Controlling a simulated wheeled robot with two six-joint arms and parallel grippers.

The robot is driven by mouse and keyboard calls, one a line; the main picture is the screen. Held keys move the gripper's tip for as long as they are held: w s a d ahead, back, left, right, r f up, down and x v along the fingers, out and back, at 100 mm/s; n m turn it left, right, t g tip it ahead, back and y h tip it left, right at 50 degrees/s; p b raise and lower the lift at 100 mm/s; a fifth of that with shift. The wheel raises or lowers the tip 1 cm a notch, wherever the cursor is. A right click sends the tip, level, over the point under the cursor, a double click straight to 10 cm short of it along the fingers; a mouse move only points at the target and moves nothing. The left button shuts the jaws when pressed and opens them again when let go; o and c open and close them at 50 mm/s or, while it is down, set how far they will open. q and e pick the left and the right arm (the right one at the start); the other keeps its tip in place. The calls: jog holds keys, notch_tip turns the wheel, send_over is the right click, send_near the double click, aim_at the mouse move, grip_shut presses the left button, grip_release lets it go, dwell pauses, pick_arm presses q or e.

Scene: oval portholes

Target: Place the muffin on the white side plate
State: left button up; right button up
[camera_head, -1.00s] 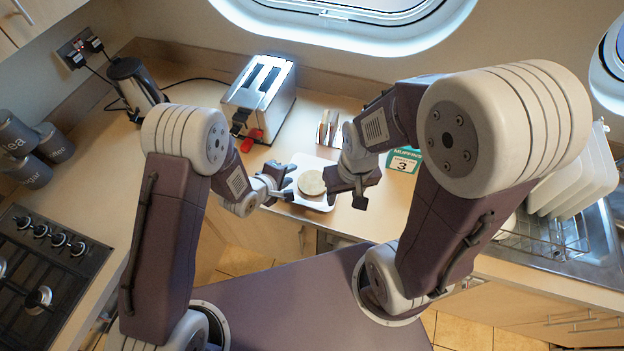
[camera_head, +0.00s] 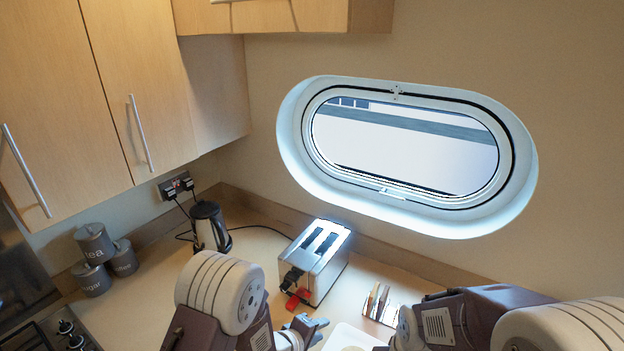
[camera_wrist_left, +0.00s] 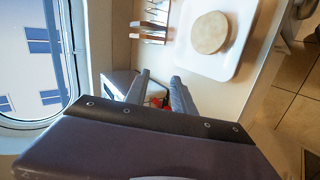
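A round, flat, pale muffin (camera_wrist_left: 210,32) lies on the white square plate (camera_wrist_left: 215,68) in the left wrist view. In the head view only the plate's far part (camera_head: 344,334) shows at the bottom edge, and the muffin is mostly cut off. My left gripper (camera_wrist_left: 158,86) is open, its two dark fingers apart with nothing held between them. It is beside the plate, apart from the muffin. In the head view the left gripper (camera_head: 309,326) shows just left of the plate. My right arm comes in from the right, but its gripper is below the picture.
A toaster (camera_head: 318,262) with a red item (camera_head: 298,298) at its front stands behind my left gripper. A small rack (camera_head: 380,303) stands behind the plate. A kettle (camera_head: 209,227) and grey canisters (camera_head: 93,244) are at the left. An oval porthole (camera_head: 405,150) is above the counter.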

pick_arm(q)
jog(key=w+a+n+t+y+b, duration=0.1)
jog(key=w+a+y+b, duration=0.1)
jog(key=a+b, duration=0.45)
jog(key=w+a+t+y+b, duration=0.2)
jog(key=a+y+b, duration=0.15)
jog(key=a, duration=0.55)
jog(key=s+a+f+m+g, duration=0.2)
jog(key=s+m+g, duration=0.1)
jog(key=s, duration=0.4)
jog(key=s+a+f+m+g+y+b, duration=0.1)
jog(key=s+a+f+m+g, duration=0.1)
jog(key=s, duration=0.4)
jog(key=s+a+f+m+g, duration=0.2)
jog(key=s+f+m+g, duration=0.1)
jog(key=s, duration=0.4)
jog(key=shift+s+a+m+g, duration=0.25)
jog(key=shift+s+m+g, duration=0.1)
jog(key=shift+m+g, duration=0.7)
pick_arm(e)
notch_tip(320, 180, down, 14)
